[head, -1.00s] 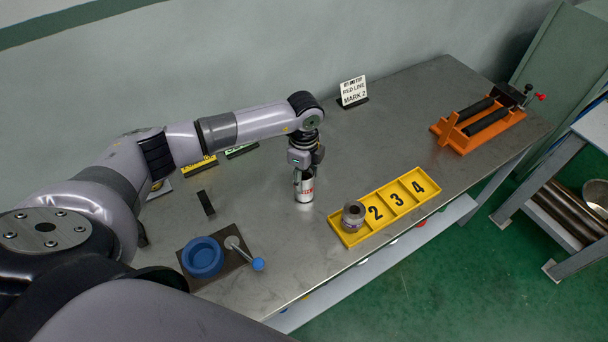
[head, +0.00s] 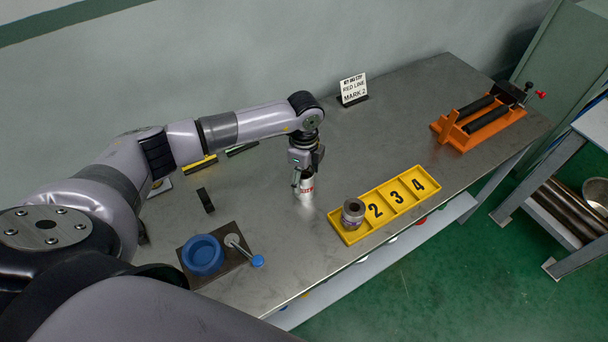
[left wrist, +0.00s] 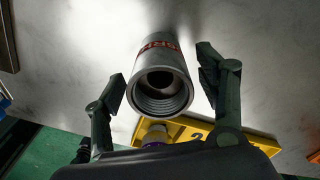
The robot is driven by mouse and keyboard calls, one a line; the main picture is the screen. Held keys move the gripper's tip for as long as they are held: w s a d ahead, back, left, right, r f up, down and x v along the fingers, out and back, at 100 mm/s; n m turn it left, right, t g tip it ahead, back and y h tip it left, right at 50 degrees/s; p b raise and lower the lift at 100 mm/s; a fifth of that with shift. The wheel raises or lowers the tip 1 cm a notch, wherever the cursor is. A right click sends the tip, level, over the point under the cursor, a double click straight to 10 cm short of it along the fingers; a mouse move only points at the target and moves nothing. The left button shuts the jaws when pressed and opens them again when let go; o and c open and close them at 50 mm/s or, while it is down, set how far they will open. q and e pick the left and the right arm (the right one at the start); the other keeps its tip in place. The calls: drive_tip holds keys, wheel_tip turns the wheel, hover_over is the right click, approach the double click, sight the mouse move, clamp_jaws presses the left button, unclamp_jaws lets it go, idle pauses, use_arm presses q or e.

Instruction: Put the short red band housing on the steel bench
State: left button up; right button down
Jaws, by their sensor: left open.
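The short red band housing (head: 306,186) is a small silver-grey cylinder with a red marking, standing upright on the steel bench (head: 262,205). My left gripper (head: 304,168) is right above it, pointing down. In the left wrist view the housing (left wrist: 160,85) shows its threaded open end between the two spread fingers of my left gripper (left wrist: 165,95). Both fingers look apart from it, with a gap on each side. My right gripper is not in either view.
A yellow numbered tray (head: 350,238) holds a grey fitting (head: 353,212) in its first slot. A blue round dish (head: 202,256) and a blue-ended handle (head: 257,261) lie at front left.

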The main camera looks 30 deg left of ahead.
use_arm(q)
drive_tip(key=shift+r, duration=0.45)
wheel_tip(320, 180, up, 12)
drive_tip(key=b, duration=0.3)
drive_tip(key=shift+f, duration=0.25)
